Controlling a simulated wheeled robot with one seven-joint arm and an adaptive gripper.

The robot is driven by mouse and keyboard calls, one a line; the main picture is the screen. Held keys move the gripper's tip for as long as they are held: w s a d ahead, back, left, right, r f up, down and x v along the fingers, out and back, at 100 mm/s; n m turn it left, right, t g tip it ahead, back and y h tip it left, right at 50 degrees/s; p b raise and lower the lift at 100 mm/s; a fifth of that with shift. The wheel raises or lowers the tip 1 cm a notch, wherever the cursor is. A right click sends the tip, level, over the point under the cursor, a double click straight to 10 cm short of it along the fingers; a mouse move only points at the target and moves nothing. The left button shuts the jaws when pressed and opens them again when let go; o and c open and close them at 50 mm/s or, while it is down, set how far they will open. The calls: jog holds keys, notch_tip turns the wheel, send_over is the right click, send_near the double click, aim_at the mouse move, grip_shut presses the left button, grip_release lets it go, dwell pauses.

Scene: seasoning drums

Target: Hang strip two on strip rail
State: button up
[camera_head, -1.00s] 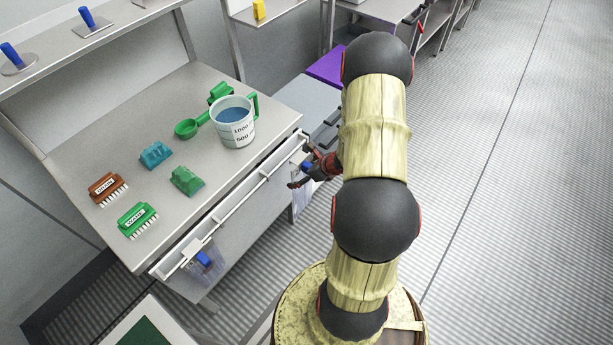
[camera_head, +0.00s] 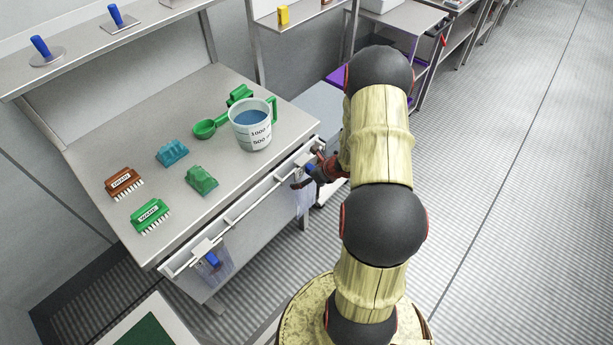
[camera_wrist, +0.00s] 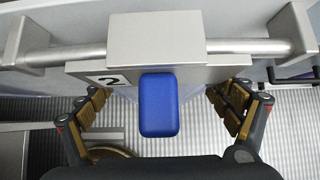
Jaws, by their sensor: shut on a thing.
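Strip two, with a grey metal top block, a blue tab and the label "2", fills the middle of the wrist view (camera_wrist: 155,36). In the head view its clear sheet (camera_head: 304,202) hangs down at the right end of the strip rail (camera_head: 240,207). In the wrist view the rail (camera_wrist: 82,52) passes behind the top block, which overlaps it; I cannot tell whether the block rests on it. My gripper (camera_head: 312,168) is shut on strip two, with fingers (camera_wrist: 158,95) on both sides of the blue tab. The contact itself is hidden.
Another strip with a blue tab (camera_head: 212,259) hangs near the rail's left end. On the table (camera_head: 140,150) stand a measuring jug (camera_head: 252,132), a green scoop (camera_head: 205,128), brushes (camera_head: 123,183) and green and teal blocks. Striped floor (camera_head: 500,150) is free at right.

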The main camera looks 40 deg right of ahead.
jog(key=shift+f, duration=0.15)
jog(key=o, duration=1.5)
jog(key=shift+s, duration=0.1)
jog(key=v, duration=1.2)
